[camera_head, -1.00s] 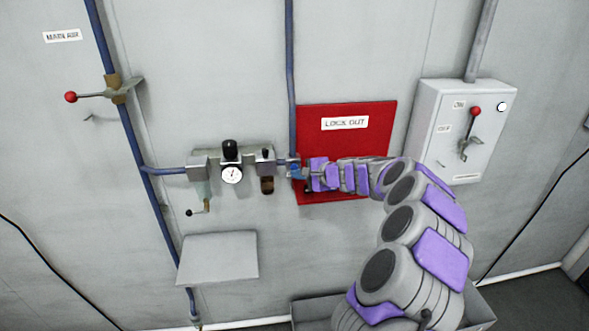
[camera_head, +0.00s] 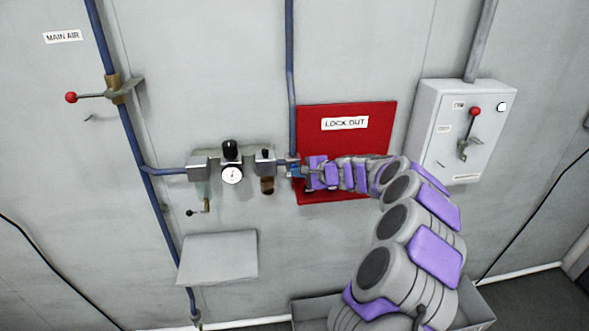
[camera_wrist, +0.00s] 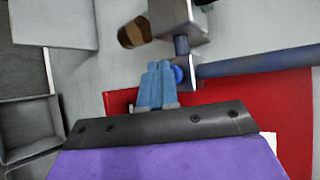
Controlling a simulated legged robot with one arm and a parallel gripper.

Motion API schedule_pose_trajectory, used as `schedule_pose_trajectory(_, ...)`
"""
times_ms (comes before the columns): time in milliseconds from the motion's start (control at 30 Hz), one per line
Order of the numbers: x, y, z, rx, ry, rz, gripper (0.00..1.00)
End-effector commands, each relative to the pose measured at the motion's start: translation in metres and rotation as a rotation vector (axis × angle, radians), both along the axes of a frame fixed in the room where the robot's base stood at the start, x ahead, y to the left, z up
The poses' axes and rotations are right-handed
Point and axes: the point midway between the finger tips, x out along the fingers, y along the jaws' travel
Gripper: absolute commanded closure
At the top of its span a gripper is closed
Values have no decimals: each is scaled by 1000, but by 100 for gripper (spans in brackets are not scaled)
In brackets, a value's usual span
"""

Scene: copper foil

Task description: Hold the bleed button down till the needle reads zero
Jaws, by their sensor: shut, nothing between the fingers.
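The round white gauge (camera_head: 232,175) is on the air unit on the wall; its needle is too small to read. A small round blue part (camera_wrist: 178,75), likely the bleed button, shows beside the pipe fitting in the wrist view. My gripper (camera_head: 296,171) is at the right end of the air unit, in front of the red board. Its blue fingers (camera_wrist: 156,82) are shut with nothing between them. Their tips overlap or lie right beside the blue part; I cannot tell whether they press it.
A red LOCK OUT board (camera_head: 370,122) is behind my gripper. A blue pipe (camera_head: 290,70) runs up from the unit. A grey switch box (camera_head: 430,110) with a red-knobbed lever is at the right. A red-knobbed MAIN AIR valve (camera_head: 118,90) and a small grey shelf (camera_head: 218,257) are at the left.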

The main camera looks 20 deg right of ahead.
Motion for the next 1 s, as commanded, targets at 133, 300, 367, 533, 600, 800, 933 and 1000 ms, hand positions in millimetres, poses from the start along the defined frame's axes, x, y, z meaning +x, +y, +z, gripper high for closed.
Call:
schedule_pose_trajectory(133,2,0,0,0,0,0,100)
schedule_pose_trajectory(300,3,-1,0,0,-1,0,100)
schedule_pose_trajectory(367,4,-1,0,0,-1,0,100)
schedule_pose_trajectory(533,6,-2,0,1,-1,-1,100)
schedule_pose_trajectory(600,7,-2,0,1,0,0,100)
schedule_pose_trajectory(800,9,-3,0,1,0,0,100)
schedule_pose_trajectory(933,10,-3,-1,1,2,-1,100)
schedule_pose_trajectory(1000,11,-3,-1,2,2,0,100)
